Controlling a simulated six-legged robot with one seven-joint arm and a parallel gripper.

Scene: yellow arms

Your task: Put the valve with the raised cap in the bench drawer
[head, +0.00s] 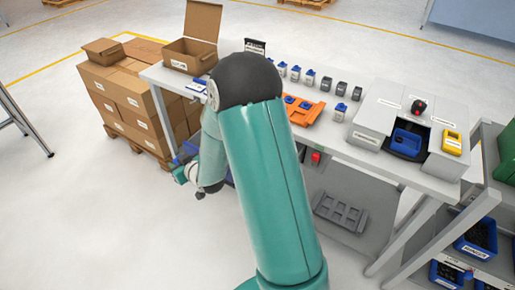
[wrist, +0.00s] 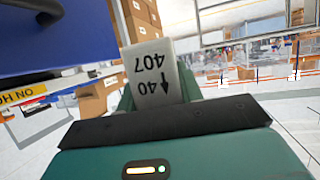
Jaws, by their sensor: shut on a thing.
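My gripper (wrist: 156,98) is shut on a light grey block-shaped valve (wrist: 153,72) in the wrist view. Its face has dark print, "407" and "40" with an arrow, upside down in the picture. Its cap is not visible. A blue panel (wrist: 75,48) with a dark handle fills the upper left, close to the held valve but apart from it in the picture; it looks like the bench drawer. In the head view my gripper (head: 182,173) is low at the bench's left end, partly behind my arm, next to blue parts (head: 189,150). The drawer's inside is hidden.
The white bench (head: 345,150) carries several small blue- and dark-capped valves, an orange tray (head: 299,112) and a grey station with a blue bin (head: 407,140). Stacked cartons (head: 130,100) stand on a pallet at left. The floor in front is clear.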

